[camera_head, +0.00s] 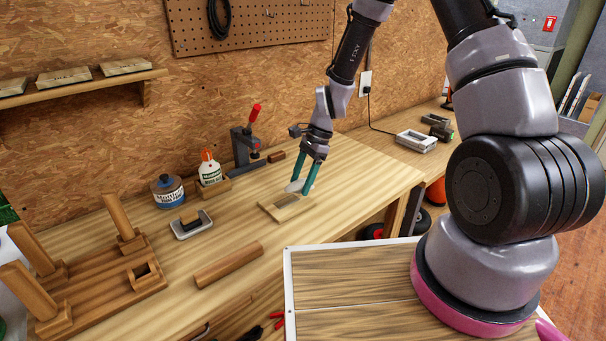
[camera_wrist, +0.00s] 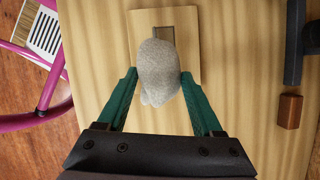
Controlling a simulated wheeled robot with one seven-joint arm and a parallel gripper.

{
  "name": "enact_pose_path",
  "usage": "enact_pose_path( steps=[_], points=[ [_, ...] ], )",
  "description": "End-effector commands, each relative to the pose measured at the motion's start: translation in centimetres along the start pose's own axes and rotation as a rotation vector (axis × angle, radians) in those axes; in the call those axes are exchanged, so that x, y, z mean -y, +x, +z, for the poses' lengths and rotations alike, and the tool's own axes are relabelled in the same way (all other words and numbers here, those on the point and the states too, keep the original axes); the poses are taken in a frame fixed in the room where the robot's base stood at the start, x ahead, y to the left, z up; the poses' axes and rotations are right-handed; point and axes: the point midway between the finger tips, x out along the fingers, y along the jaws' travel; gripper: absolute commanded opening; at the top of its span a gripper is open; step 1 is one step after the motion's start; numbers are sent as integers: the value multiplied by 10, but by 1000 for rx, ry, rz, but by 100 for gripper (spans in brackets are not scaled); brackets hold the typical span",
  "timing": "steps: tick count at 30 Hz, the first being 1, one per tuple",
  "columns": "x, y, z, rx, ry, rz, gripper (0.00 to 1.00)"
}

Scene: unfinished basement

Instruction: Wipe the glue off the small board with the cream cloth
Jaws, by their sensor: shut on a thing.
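In the wrist view the board (camera_wrist: 187,62) is at the top, and the dark patch (camera_wrist: 164,33) is partly covered by the cloth. The cream cloth (camera_wrist: 158,70) is bunched between my fingertips; it also shows in the head view (camera_head: 295,186). My gripper (camera_head: 305,187) is shut on the cloth, which is over the board's near part. I see no clear glue; the cloth hides part of the surface.
A glue bottle (camera_head: 209,168) in a wooden holder, a round tin (camera_head: 168,191) and a small tray (camera_head: 191,226) stand left of the board. A clamp (camera_head: 246,149) stands behind it. A loose wooden bar (camera_head: 229,264) lies in front. A wooden frame (camera_head: 100,283) fills the left end.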

Motion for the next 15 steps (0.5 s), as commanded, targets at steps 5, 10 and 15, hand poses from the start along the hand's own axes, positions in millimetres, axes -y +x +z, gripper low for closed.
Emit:
enact_pose_path(
  steps=[5, 10, 15],
  points=[
    [0, 14, -2, 1, -1, 2, 23],
    [0, 32, -7, 1, -1, 4, 23],
    [-3, 33, 2, 1, -2, 2, 7]
  ],
)
